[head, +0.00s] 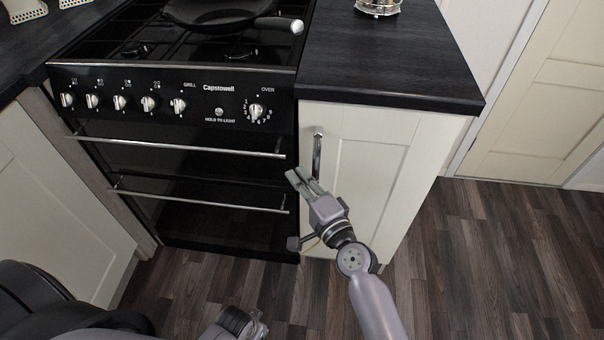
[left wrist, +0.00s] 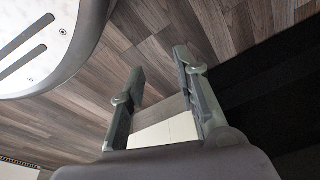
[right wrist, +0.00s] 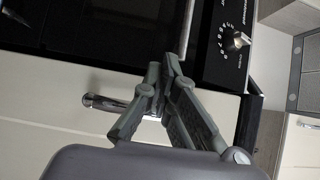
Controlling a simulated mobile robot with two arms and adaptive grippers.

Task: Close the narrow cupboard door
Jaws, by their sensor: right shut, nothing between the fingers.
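The narrow cupboard door (head: 375,150) is cream, with a chrome bar handle (head: 317,155), right of the black oven. It looks flush or nearly flush under the worktop; a small gap cannot be ruled out. My right gripper (head: 298,178) is shut and empty, in front of the door's left side, just below and left of the handle. In the right wrist view the handle (right wrist: 105,103) shows beside and partly behind my right gripper (right wrist: 160,64); contact is unclear. My left gripper (left wrist: 158,62) is open and empty above the floor.
The black oven (head: 180,205) with chrome rails adjoins the door's left edge. A pan (head: 225,12) sits on the hob. A dark worktop (head: 390,60) overhangs the door. Another cream cupboard (head: 50,205) stands at left. The wood floor (head: 500,260) at right is clear.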

